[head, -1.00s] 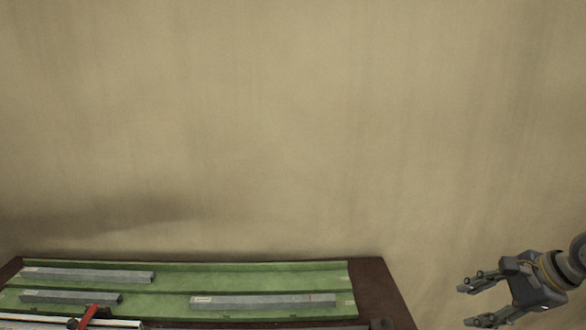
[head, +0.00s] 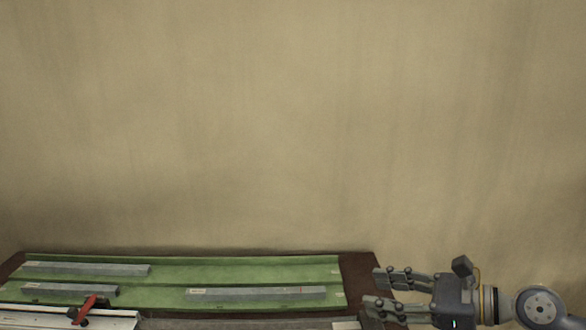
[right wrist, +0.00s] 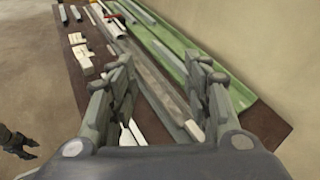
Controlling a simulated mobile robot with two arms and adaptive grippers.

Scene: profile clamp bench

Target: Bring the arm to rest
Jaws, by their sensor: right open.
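My right gripper (head: 372,290) is open and empty at the lower right of the head view, with its fingers pointing left over the right end of the bench. In the right wrist view the open fingers (right wrist: 165,85) frame part of the bench top, with nothing between them that I can see held. A dark gripper (right wrist: 18,145), which looks like my left one, shows at the lower left edge of the right wrist view, apart from the bench. Whether its fingers are open or shut is too small to tell.
The brown bench (head: 362,268) bears a green tray (head: 240,270) with grey profiles (head: 256,293). A red-handled clamp (head: 84,310) stands at the front left. Pale blocks (right wrist: 82,53) lie on the bench. A bare beige wall (head: 300,130) stands behind.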

